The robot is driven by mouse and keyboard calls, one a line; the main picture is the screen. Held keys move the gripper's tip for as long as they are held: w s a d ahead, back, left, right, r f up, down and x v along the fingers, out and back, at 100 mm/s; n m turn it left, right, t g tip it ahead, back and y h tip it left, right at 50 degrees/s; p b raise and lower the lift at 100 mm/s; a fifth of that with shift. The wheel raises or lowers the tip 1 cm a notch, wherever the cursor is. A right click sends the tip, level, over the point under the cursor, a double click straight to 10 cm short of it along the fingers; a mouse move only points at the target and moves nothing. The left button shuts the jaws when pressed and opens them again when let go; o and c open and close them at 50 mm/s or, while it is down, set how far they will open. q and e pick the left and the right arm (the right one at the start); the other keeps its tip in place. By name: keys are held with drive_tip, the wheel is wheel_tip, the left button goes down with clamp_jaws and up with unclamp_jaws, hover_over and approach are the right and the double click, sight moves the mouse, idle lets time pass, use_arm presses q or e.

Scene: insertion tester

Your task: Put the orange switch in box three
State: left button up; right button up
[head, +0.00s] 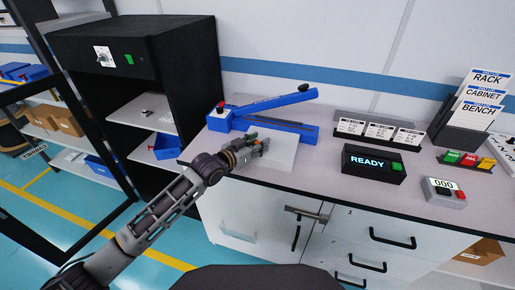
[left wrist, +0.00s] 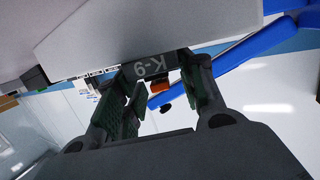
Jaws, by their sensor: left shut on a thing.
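My left gripper (head: 262,146) is low over the bench, above a white sheet and in front of the blue lever tool. In the left wrist view its two dark fingers (left wrist: 165,100) stand on either side of a dark block marked K-9 (left wrist: 150,68). A small orange part, which I take for the orange switch (left wrist: 187,86), shows by the right finger. The gripper is shut on this piece; its exact grip is partly hidden. In the head view the fingers mostly cover it. I cannot make out any box marked three. My right gripper is not in view.
The blue lever tool (head: 262,118) stands behind the gripper. A black READY unit (head: 373,165), a card rack (head: 470,115) and a counter box (head: 443,192) are to the right. A dark shelf unit (head: 140,90) stands left. The bench front edge is close below the gripper.

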use_arm(q)
drive_tip(key=shift+c, duration=1.3)
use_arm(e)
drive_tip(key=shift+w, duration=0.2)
use_arm(q)
drive_tip(key=shift+r, duration=0.8)
wheel_tip(320, 180, up, 8)
drive_tip(key=shift+r+p, duration=0.2)
drive_tip(key=shift+p, duration=0.7)
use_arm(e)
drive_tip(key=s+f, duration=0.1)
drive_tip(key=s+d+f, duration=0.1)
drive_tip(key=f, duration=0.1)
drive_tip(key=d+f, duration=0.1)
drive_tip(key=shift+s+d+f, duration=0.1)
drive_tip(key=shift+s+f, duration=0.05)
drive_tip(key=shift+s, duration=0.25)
